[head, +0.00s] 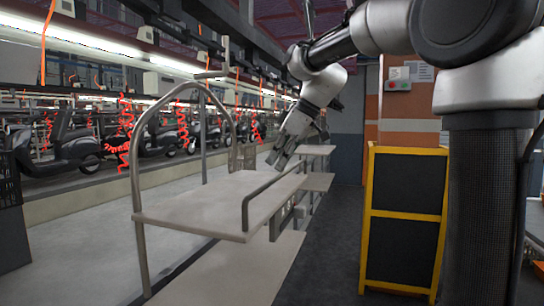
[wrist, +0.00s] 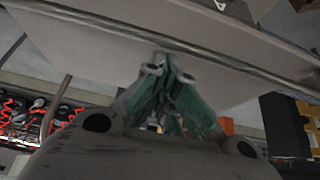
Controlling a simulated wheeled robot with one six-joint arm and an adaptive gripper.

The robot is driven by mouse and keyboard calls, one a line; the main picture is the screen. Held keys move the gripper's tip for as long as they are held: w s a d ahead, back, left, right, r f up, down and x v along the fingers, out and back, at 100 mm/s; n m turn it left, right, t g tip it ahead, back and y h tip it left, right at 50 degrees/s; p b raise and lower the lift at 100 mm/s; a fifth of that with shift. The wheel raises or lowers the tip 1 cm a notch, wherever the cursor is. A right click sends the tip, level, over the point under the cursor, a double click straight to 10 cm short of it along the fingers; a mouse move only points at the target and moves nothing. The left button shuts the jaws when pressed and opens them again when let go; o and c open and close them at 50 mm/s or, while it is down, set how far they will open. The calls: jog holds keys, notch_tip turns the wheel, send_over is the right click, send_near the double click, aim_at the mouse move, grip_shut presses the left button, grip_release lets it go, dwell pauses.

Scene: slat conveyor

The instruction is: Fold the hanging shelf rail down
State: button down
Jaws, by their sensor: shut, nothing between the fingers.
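A cart's grey upper shelf (head: 190,212) has a thin metal rail (head: 270,184) along its right edge. The rail stands a little above the shelf surface in the head view. My gripper (head: 274,161) points down over the far part of the shelf, close to the rail's far end. In the wrist view, my gripper (wrist: 164,64) is shut and empty, its green-sided fingers together. There a metal bar (wrist: 215,66) runs across the pale shelf (wrist: 100,45) just beyond the fingertips. I cannot tell whether the fingers touch it.
A tall bent frame (head: 136,190) rises at the cart's left. A lower shelf (head: 250,270) lies beneath. A yellow-framed dark rack (head: 404,218) stands to the right, with dark floor between. Scooters (head: 60,145) line the left behind.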

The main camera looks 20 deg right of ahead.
jog(key=shift+d, duration=0.15)
dwell(0.3)
jog(key=shift+s+d+y, duration=0.15)
jog(key=shift+s+y, duration=0.05)
jog(key=shift+y, duration=0.1)
